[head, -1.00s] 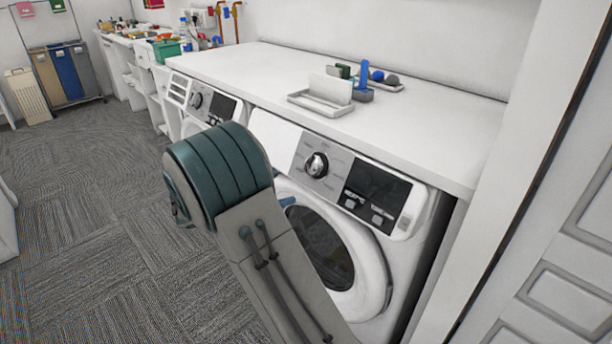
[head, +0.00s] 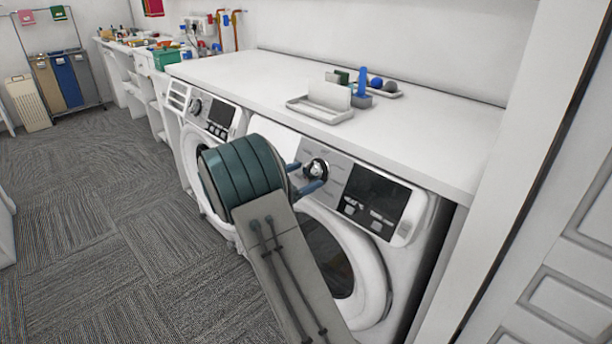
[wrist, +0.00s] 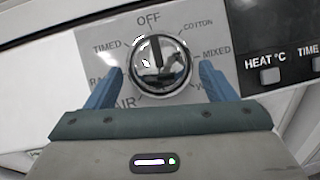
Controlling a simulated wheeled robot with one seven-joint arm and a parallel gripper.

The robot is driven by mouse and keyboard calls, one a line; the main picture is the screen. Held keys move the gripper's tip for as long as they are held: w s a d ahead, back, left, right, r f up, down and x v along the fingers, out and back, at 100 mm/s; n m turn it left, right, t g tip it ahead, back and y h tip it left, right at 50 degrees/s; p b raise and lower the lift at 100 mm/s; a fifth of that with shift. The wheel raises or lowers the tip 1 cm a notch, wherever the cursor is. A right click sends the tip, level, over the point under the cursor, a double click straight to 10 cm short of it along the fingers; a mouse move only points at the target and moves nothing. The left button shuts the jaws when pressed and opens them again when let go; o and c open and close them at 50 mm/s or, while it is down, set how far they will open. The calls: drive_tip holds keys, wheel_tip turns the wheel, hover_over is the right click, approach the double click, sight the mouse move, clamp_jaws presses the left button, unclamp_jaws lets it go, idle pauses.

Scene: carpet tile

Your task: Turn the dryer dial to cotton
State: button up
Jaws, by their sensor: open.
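The chrome dial (head: 316,170) is on the control panel of the nearer machine in the head view. In the wrist view the dial (wrist: 157,65) sits in a ring of labels, with OFF at the top, COTTON at upper right, MIXED at right and TIMED at left. A dark line on the dial points up toward OFF. My gripper (head: 306,176) is open, its blue fingers on either side of the dial. In the wrist view my gripper (wrist: 156,82) has one finger left and one right of the dial, with visible gaps. Some lower labels are partly hidden by the fingers.
A dark display (head: 377,192) is right of the dial. The round door (head: 372,270) is below, partly behind my arm. A second machine (head: 207,120) stands to the left. The white countertop (head: 420,140) overhangs above and holds a tray (head: 320,112). Carpet at left is clear.

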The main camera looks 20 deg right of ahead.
drive_tip(key=shift+w+d, duration=0.15)
drive_tip(key=shift+d, duration=0.45)
drive_tip(key=c, duration=1)
drive_tip(key=shift+m, duration=0.4)
drive_tip(key=m+g, duration=0.1)
drive_tip(key=m+g+b, duration=0.1)
drive_tip(key=m, duration=0.1)
drive_tip(key=shift+w+a+m+b, duration=0.1)
drive_tip(key=shift+w+m+b, duration=0.1)
drive_tip(key=shift+m+b, duration=0.1)
drive_tip(key=m+g, duration=0.1)
drive_tip(key=m, duration=0.1)
drive_tip(key=m+g+y, duration=0.1)
drive_tip(key=m, duration=0.3)
drive_tip(key=shift+w+r+m+g+y+b, duration=0.2)
drive_tip(key=shift+r+m+g+y+b, duration=0.1)
drive_tip(key=shift+g+b, duration=0.1)
